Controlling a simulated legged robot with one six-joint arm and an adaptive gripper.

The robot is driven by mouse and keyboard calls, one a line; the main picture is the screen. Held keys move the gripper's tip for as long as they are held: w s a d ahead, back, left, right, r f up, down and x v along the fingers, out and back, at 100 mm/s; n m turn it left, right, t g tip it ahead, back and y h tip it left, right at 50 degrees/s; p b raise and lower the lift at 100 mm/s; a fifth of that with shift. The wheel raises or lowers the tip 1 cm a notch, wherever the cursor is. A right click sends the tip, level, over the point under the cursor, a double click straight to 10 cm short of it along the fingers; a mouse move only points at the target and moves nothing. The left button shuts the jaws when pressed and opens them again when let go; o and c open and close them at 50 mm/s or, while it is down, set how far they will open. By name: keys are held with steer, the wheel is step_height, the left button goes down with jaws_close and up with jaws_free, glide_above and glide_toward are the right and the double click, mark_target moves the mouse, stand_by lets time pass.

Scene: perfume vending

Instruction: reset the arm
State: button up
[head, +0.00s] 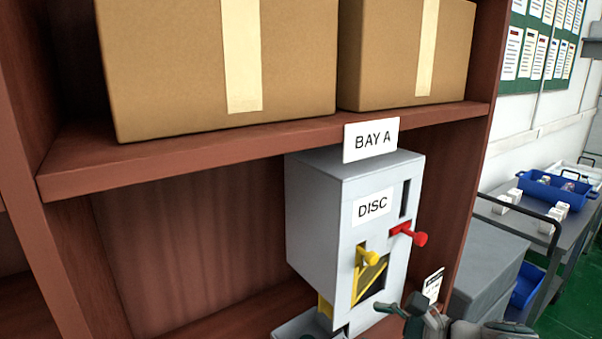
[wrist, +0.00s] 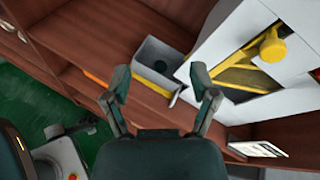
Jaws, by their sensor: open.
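My gripper (head: 407,308) is at the bottom right of the head view, just in front of the lower part of the dispenser. In the wrist view my gripper (wrist: 163,92) has its two fingers apart with nothing between them. The grey dispenser (head: 330,210) labelled DISC stands on the shelf under the BAY A sign (head: 371,140). It has a yellow lever (head: 370,256) and a red lever (head: 418,238). The yellow lever (wrist: 270,46) also shows in the wrist view. A grey open bin (wrist: 158,62) sits below the dispenser, beyond my fingertips.
Two cardboard boxes, one on the left (head: 180,75) and one on the right (head: 390,60), fill the upper shelf (head: 240,150). A small white card (wrist: 257,149) stands beside the dispenser. A cart (head: 510,222) with a blue tray (head: 540,187) stands at the right. The shelf left of the dispenser is clear.

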steer(key=s+a+f+n+g+h, duration=0.25)
steer(key=s+n+g+h, duration=0.35)
steer(key=s+n, duration=0.65)
steer(key=d+n+t+h, duration=0.1)
steer(key=n, duration=0.1)
steer(key=d+r+n+t+h, duration=0.1)
steer(key=d+n+h, duration=0.1)
steer(key=n, duration=0.1)
steer(key=s+d+n+t+h, duration=0.1)
steer(key=n+h, duration=0.1)
steer(key=n, duration=0.1)
steer(key=shift+d+r, duration=0.3)
steer(key=shift+d, duration=0.1)
stand_by(0.4)
